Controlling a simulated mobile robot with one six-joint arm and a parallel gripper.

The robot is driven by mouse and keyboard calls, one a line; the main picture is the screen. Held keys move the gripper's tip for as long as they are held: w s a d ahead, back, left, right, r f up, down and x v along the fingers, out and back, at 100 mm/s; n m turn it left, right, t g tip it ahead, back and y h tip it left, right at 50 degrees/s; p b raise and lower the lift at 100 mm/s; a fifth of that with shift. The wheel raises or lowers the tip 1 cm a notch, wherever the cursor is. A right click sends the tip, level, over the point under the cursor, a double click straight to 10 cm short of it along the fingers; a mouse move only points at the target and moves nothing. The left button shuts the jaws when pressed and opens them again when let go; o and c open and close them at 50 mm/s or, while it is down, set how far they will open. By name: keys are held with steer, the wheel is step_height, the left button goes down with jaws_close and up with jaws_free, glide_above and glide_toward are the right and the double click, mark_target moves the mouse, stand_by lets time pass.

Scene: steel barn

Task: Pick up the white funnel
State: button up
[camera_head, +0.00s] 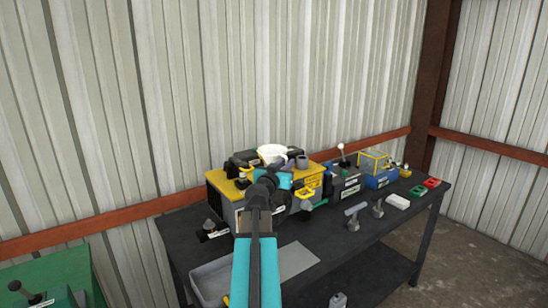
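A white funnel-like piece (271,152) shows at the top of the yellow and grey machine (225,187) on the dark workbench. My arm reaches up from the bottom middle, and my gripper (277,167) is at its far end, just below the white piece in the picture. The gripper is small and dark against dark machine parts. I cannot tell whether its fingers are open or shut, or whether they touch the white piece. The arm hides part of the machine's front.
The dark workbench (340,245) also carries a dark grey machine (343,182), a blue machine with a yellow-framed clear cover (376,166), a white block (398,202), and green (418,191) and red (432,183) pieces. A grey tray (210,282) is front left. A corrugated wall stands behind.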

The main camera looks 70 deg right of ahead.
steer(key=shift+d, duration=0.7)
jaws_close()
